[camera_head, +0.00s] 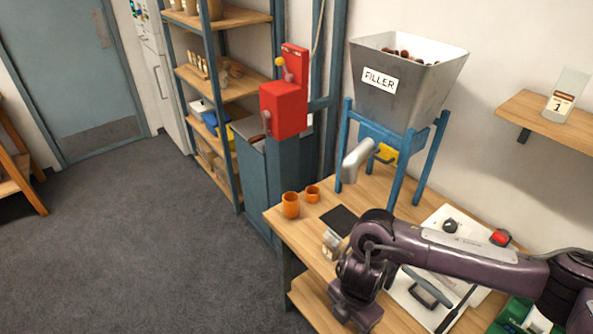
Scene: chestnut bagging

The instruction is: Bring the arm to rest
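My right arm comes in from the right across the workbench (290,232). Its wrist is bent downward, and my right gripper (355,312) hangs over the front part of the bench near the bottom of the view. The fingertips are not clear, so I cannot tell whether it is open or shut. I see nothing held in it. My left arm and gripper are not in view. The grey filler hopper (395,98), with chestnuts (410,57) showing at its top, stands on a blue frame behind the arm.
Two orange cups (290,205) (313,194), a dark pad (339,220) and a small labelled item (331,245) are on the bench. A white device (447,215) lies partly behind my arm. A red machine (284,106) and shelving (232,91) stand left. The floor (150,245) is clear.

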